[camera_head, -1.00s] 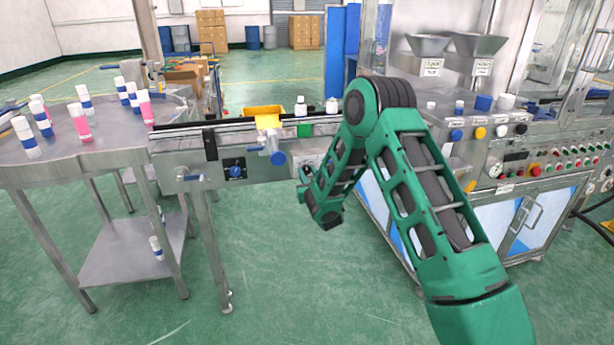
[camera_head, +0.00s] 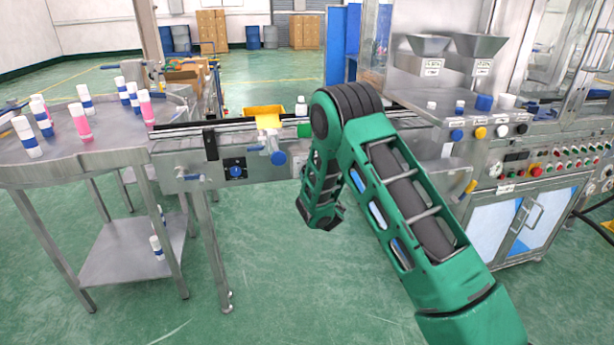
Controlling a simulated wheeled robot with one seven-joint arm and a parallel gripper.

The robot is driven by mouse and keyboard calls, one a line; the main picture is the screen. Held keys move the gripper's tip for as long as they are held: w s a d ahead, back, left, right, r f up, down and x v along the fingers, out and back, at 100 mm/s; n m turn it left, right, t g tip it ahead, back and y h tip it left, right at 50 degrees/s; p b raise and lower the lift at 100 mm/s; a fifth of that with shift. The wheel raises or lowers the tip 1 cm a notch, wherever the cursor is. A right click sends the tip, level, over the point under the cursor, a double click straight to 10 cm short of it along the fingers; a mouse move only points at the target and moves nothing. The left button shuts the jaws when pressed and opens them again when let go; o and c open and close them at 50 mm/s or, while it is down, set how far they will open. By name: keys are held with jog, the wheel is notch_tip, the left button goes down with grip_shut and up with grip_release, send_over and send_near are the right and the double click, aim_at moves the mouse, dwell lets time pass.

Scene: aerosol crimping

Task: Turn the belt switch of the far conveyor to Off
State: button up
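A conveyor (camera_head: 270,170) crosses the middle of the view behind my arm. On its front face, left of my arm, a blue rotary switch (camera_head: 235,172) sits on a small dark plate. Its setting is too small to read. I cannot tell whether this is the far conveyor's switch. My green arm reaches in from the lower right, bends at a high elbow, and its forearm hangs to the right of the switch, apart from it. The forearm covers part of the conveyor's front. No gripper fingers can be made out; they are hidden or beyond the wrist.
A steel table (camera_head: 95,165) with white, blue and pink bottles stands at left. A blue-ended handle (camera_head: 278,158) juts from the conveyor right of the switch. A yellow bin (camera_head: 264,112) lies behind the belt. A machine with a button panel (camera_head: 550,160) fills the right. Floor in front is open.

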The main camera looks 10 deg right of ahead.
jog(key=shift+a+f+n, duration=0.1)
jog(key=shift+n, duration=0.4)
jog(key=o, duration=1.1)
jog(key=shift+c, duration=0.2)
